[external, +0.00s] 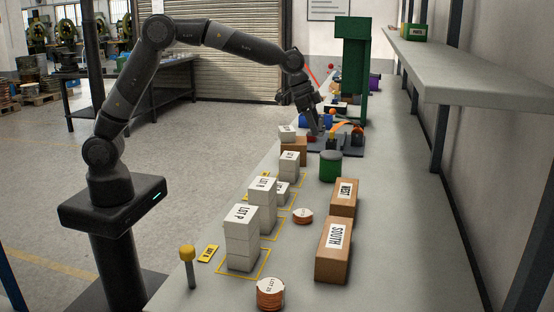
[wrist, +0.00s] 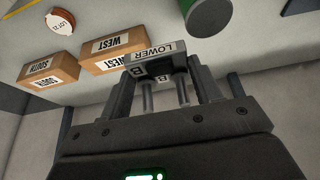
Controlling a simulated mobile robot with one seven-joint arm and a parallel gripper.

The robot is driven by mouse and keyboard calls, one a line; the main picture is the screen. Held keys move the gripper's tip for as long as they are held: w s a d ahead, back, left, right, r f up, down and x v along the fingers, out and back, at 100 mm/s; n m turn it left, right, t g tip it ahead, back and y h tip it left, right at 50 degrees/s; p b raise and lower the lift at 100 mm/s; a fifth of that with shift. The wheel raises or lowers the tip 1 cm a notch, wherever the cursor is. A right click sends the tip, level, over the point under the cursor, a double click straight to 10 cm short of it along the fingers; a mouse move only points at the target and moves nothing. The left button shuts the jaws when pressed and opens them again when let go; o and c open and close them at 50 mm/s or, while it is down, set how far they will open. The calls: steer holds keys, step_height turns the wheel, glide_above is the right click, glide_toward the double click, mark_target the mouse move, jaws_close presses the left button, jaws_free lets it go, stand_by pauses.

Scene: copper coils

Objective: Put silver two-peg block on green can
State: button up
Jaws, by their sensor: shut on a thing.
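My gripper (wrist: 165,88) is shut on the silver two-peg block (wrist: 155,53). In the wrist view the block's labelled face reads LOWER, and its two pegs point back between the fingers toward the palm. The green can (wrist: 207,14) is at the top edge of the wrist view, beyond the block and apart from it. In the external view the green can (external: 330,166) stands upright on the long bench, with a dark top. My gripper (external: 316,128) is above and behind it there, and the held block cannot be made out clearly.
Cardboard boxes marked WEST (external: 343,197) and SOUTH (external: 333,250) stand in front of the can. White box stacks (external: 241,237) line the bench's left side. A green column (external: 351,70) rises behind my gripper. A wall shelf (external: 470,70) overhangs at right.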

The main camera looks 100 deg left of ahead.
glide_above(325, 153)
steer(key=s, duration=0.1)
steer(key=f, duration=0.5)
steer(key=shift+s+f, duration=0.2)
steer(key=shift+a+f, duration=0.1)
steer(key=shift+f, duration=1.95)
steer(key=shift+f, duration=0.15)
steer(key=o, duration=1.3)
